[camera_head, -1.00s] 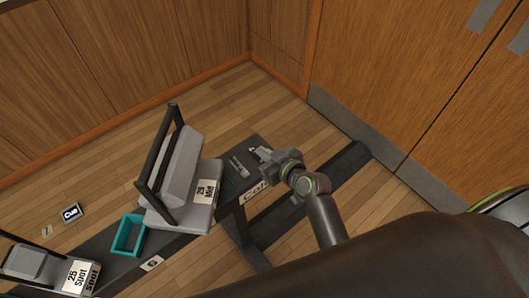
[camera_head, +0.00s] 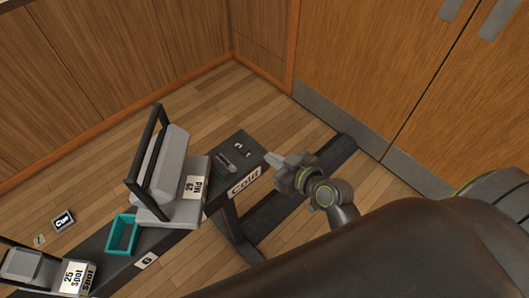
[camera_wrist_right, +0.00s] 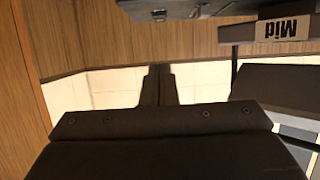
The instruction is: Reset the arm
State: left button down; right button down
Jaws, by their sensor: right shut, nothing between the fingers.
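My right gripper (camera_head: 271,158) is shut and empty, just off the right end of the dark bench by the "Cold" label (camera_head: 243,183). Its closed fingers (camera_wrist_right: 160,75) point away from the camera in the right wrist view, with nothing between them. My right arm (camera_head: 335,200) comes in from the lower right. A grey unit with a black bar handle and a "29 Mid" label (camera_head: 193,188) stands on the bench, left of the gripper and apart from it. Its "Mid" label also shows upside down in the right wrist view (camera_wrist_right: 285,27). My left gripper is not in view.
The dark bench (camera_head: 180,245) also carries a teal open tray (camera_head: 115,249) and a "25 Spot" unit (camera_head: 24,262). A "Cue" tag (camera_head: 63,221) lies beyond it. Wooden doors (camera_head: 375,65) and panels close off the back. Wood floor (camera_head: 270,105) is clear behind the bench.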

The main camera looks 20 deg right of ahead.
jog(key=shift+s+d, duration=0.1)
jog(key=shift+s, duration=0.1)
dwell(0.5)
